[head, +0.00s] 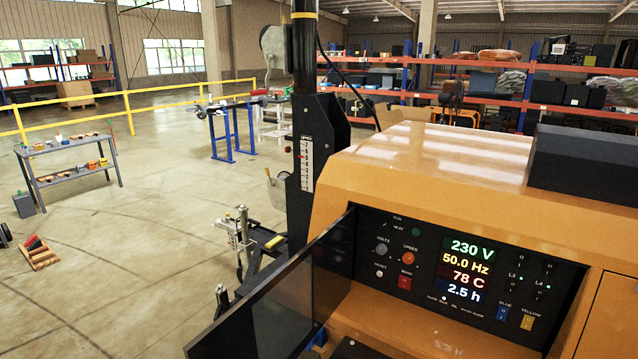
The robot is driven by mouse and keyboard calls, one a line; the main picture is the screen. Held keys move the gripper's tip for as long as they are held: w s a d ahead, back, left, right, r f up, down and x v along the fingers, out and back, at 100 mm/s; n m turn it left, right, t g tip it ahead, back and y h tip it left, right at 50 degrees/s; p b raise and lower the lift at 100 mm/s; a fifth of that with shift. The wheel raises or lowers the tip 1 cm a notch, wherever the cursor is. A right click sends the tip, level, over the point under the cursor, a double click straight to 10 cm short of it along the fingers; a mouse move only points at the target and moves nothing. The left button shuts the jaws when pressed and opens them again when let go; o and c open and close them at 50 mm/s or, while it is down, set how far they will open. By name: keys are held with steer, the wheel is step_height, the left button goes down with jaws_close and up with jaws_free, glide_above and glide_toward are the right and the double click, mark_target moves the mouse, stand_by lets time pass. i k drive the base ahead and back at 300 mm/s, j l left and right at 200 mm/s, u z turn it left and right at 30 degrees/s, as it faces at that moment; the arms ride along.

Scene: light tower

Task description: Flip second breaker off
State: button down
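The black control panel (440,313) is set into the orange body of the light tower (420,175) at lower right. Its hinged dark door (275,300) hangs open on the left. The lit display (467,270) reads 230 V, 50.0 Hz, 78 C and 2.5 h. Right of it is a group of small switches (530,278) with L3 and L4 labels and green lights. Which one is the second breaker, and the lever positions, are too small to tell. A red switch (405,282) marked MAIN and a round orange knob (408,258) sit left of the display. My gripper is not visible.
The open door and the black mast (304,100) stand left of the panel. Blue (503,312) and yellow (528,321) sockets sit below the switches. A grey bench (68,160), yellow railing (130,105) and shelving (490,90) are farther off. Floor at left is largely clear.

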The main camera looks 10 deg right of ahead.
mark_target(549, 267)
steer(key=k+z, duration=0.1)
steer(key=z, duration=1.25)
